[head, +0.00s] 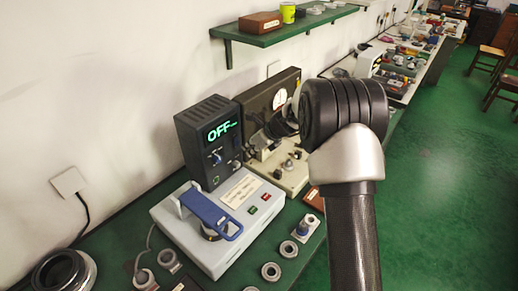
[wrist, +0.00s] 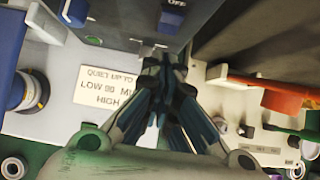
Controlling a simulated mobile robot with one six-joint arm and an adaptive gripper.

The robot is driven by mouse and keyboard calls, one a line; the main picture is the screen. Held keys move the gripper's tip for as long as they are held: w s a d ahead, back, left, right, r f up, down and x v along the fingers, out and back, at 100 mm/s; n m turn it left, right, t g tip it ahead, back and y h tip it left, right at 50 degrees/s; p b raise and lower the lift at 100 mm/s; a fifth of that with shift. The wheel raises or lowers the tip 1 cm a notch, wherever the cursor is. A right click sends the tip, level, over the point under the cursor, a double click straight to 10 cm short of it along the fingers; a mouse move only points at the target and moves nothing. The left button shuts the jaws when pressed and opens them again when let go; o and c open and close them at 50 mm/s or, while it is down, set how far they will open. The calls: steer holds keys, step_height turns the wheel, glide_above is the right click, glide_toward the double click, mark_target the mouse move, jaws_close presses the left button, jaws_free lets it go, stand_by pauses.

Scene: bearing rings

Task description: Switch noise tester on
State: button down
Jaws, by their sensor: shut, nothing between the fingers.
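The noise tester is a light grey box (head: 190,226) with a black display unit (head: 190,140) behind it, its screen reading "OFF" in green. A blue lever (head: 207,212) lies across the box. A green button (head: 252,210) and a red button (head: 266,197) sit beside its label card (head: 241,190), which also shows in the wrist view (wrist: 106,88). Small controls show on the display unit's front. In the wrist view, a blue knob (wrist: 172,18) sits below a white "OFF" mark. My gripper (wrist: 160,68) is shut and empty, its tips pointing towards that knob; contact is unclear.
A beige machine with a dial (head: 279,100) stands right of the tester, close to my arm. Metal rings (head: 271,271) lie in front on the green bench. A green shelf (head: 285,32) hangs above.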

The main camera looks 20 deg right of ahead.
mark_target(236, 141)
steer(key=shift+w+a, duration=0.65)
steer(key=shift+w, duration=0.25)
steer(key=shift+w+a+f+p, duration=0.2)
steer(key=shift+w+f+p, duration=0.1)
steer(key=shift+p, duration=0.25)
steer(key=shift+r, duration=0.2)
